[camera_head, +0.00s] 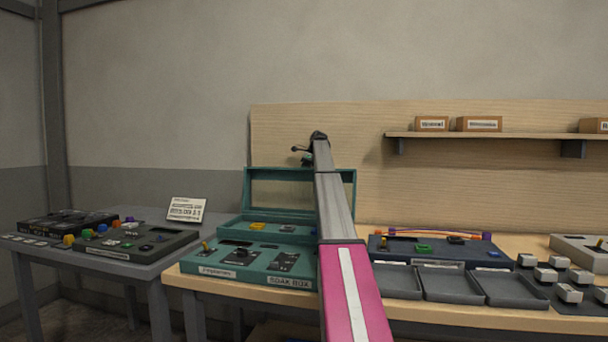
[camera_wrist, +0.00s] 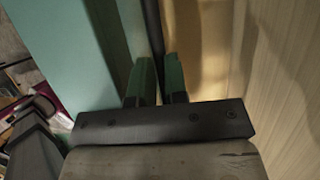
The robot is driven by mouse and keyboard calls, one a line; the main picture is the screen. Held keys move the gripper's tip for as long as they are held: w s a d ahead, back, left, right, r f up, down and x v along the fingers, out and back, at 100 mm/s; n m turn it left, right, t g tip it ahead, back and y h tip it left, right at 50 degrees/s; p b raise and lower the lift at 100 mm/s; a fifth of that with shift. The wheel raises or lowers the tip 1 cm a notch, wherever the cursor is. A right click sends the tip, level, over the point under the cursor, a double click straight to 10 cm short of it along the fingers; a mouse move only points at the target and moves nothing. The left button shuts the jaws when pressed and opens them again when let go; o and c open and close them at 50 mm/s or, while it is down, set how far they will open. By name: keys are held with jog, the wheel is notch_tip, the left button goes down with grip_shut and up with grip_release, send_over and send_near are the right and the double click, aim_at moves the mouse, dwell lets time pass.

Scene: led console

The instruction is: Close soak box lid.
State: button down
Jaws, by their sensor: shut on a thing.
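The teal soak box (camera_head: 255,280) sits on the wooden bench left of my arm, with its label on the front. Its lid (camera_head: 249,190) stands upright at the back, open, a teal frame around a see-through middle. My arm crosses in front of the lid's right part. My gripper (camera_head: 305,157) is at the lid's top edge. In the wrist view, the green fingers of my gripper (camera_wrist: 160,75) are shut on a thin dark strip that appears to be part of the lid. A teal surface (camera_wrist: 65,50) fills the left there.
A wooden back panel (camera_head: 450,190) rises close behind the lid, with a shelf (camera_head: 500,134) holding small boxes. Dark trays (camera_head: 452,285) and a blue console (camera_head: 400,247) lie right of my arm. A grey table (camera_head: 150,265) with dark consoles stands at left.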

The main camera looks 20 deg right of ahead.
jog(key=s+a+r+t, duration=0.1)
jog(key=s, duration=0.1)
jog(key=s+a+r+t+h, duration=0.1)
jog(key=s+a, duration=0.1)
jog(key=s, duration=0.1)
jog(key=s+a+r+t+h, duration=0.1)
jog(key=s, duration=0.1)
jog(key=shift+s+a+r+n, duration=0.15)
jog(key=shift+s+a+n, duration=0.1)
jog(key=shift+a+n, duration=0.15)
jog(key=s+a+f+n+t+h, duration=0.1)
jog(key=s+a+f+t+h, duration=0.1)
jog(key=s+a+t, duration=0.45)
jog(key=s+a+f+n+t+h, duration=0.1)
jog(key=s+a+f+t+h, duration=0.2)
jog(key=s, duration=0.6)
jog(key=shift+s+a+f+n+t+h, duration=0.2)
jog(key=shift+s+a+f+t, duration=0.25)
jog(key=shift+s+a+f, duration=0.6)
jog(key=shift+s+a+f+n+t+h, duration=0.15)
jog(key=shift+s+a+f+n+t, duration=0.45)
jog(key=shift+f, duration=0.9)
jog(key=shift+s+a+f+t+h, duration=0.15)
jog(key=shift+s+a+f+t, duration=0.15)
jog(key=shift+s+a+f, duration=0.65)
jog(key=shift+s+d+f, duration=0.15)
jog(key=shift+d+f, duration=0.05)
jog(key=shift+f, duration=0.15)
